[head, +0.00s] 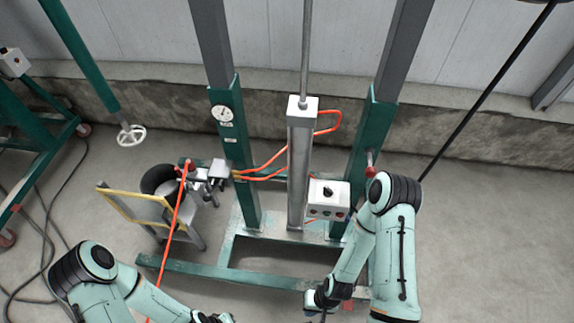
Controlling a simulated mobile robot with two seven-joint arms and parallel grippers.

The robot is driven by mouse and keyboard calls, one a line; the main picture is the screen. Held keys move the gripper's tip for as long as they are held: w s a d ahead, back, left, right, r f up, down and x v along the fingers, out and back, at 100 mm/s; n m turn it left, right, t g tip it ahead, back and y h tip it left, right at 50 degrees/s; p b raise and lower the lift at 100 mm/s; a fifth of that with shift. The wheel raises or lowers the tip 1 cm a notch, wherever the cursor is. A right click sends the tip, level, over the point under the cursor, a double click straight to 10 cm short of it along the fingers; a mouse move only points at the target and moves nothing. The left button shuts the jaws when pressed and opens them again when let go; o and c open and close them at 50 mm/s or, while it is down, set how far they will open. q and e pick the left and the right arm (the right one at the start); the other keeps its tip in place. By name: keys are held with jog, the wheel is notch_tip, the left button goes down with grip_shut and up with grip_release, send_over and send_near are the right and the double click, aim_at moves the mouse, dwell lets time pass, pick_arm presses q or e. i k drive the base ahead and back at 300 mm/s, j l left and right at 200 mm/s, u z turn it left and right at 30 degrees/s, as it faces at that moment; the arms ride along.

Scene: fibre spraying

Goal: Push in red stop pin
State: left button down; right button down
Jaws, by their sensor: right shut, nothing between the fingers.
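A red pin (370,167) with a rounded end sticks out of the right green post of the metal frame, just above my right arm's elbow. I cannot tell how deep it sits in the post. My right gripper (320,302) is low in the head view, in front of the frame's base, well below and left of the pin and apart from it. It is shut and empty. My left gripper (212,318) is at the bottom edge, mostly cut off, so its jaws cannot be read.
A white control box (329,199) with a black knob and coloured buttons sits between the central cylinder (298,170) and the right post. The floor at right is clear.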

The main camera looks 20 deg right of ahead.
aim_at(371, 172)
jog(key=l+z, duration=0.1)
jog(key=z, duration=0.3)
jog(key=l+z, duration=0.1)
jog(key=z, duration=0.35)
jog(key=l+z, duration=0.1)
jog(key=z, duration=0.3)
